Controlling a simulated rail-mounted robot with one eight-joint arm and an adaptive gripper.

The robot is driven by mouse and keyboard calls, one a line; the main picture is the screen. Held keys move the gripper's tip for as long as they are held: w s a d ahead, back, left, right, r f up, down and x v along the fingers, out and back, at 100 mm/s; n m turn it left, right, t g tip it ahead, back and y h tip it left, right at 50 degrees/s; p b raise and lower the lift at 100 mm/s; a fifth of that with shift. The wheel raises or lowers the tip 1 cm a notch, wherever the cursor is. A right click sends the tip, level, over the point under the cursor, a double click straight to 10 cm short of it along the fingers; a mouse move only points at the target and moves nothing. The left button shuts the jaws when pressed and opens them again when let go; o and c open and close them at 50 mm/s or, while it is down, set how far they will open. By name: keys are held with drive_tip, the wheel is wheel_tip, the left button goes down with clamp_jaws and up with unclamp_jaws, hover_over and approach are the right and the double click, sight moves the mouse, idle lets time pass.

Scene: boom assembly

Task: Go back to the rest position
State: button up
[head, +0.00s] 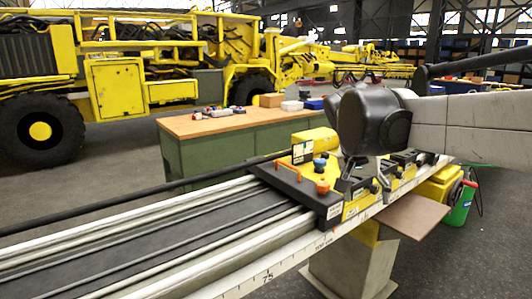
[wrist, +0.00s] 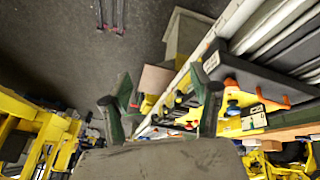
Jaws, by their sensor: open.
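My gripper (head: 366,182) is in the middle right of the head view, over the far part of the long boom rail (head: 110,240), with my arm reaching in from the right. Part of it is hidden behind my dark wrist joint. In the wrist view my gripper (wrist: 160,88) has its two fingers spread wide, with nothing held between them. The yellow carriage (head: 315,172) with orange handles and a blue knob sits on the rail just left of my gripper. The carriage also shows in the wrist view (wrist: 240,115), right of the fingers. Whether the fingers touch anything is unclear.
A green workbench (head: 230,145) with a wooden top stands behind the rail, carrying small parts and boxes. A large yellow machine (head: 125,85) fills the back left. A brown plate (head: 412,216) juts from the rail's near side.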

drive_tip(key=s+a+f+n+t+y, duration=0.1)
drive_tip(key=s+f+n+t+y, duration=0.1)
drive_tip(key=s+f, duration=0.4)
drive_tip(key=s+a+f+n+t+y, duration=0.1)
drive_tip(key=s+f, duration=0.5)
drive_tip(key=s, duration=0.8)
drive_tip(key=shift+s+a+n+t+y, duration=0.35)
drive_tip(key=shift+a+n+y, duration=0.2)
drive_tip(key=shift+n, duration=0.65)
